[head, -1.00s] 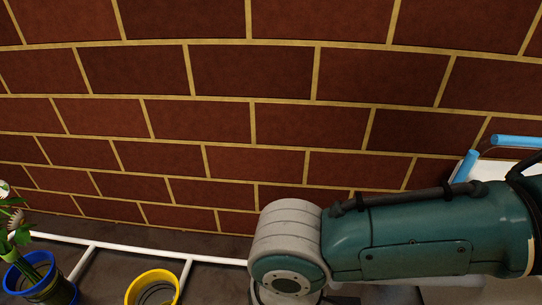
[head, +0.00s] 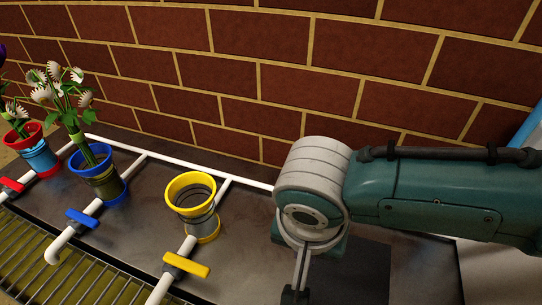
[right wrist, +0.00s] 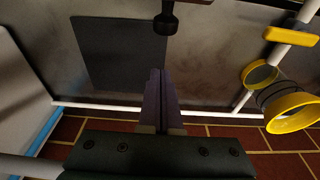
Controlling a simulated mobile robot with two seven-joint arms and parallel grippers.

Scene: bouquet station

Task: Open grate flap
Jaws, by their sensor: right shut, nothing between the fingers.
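In the head view a metal grate (head: 95,277) of thin bars runs along the lower left, in front of the dark counter. My right gripper (head: 298,284) hangs below the wrist at the lower middle. Its two fingers are shut and empty, as the right wrist view also shows (right wrist: 164,72). A small black knob-like piece (right wrist: 166,23) is just beyond the fingertips there, with a gap between; it also shows at the bottom of the head view (head: 293,297). I cannot tell whether it belongs to a flap. My left gripper is out of view.
A yellow pot (head: 194,205), a blue pot (head: 99,178) with white flowers and a red pot (head: 36,152) stand along white pipes with coloured valve handles. A dark square panel (head: 362,272) lies right of my gripper. A brick wall (head: 240,100) closes the back.

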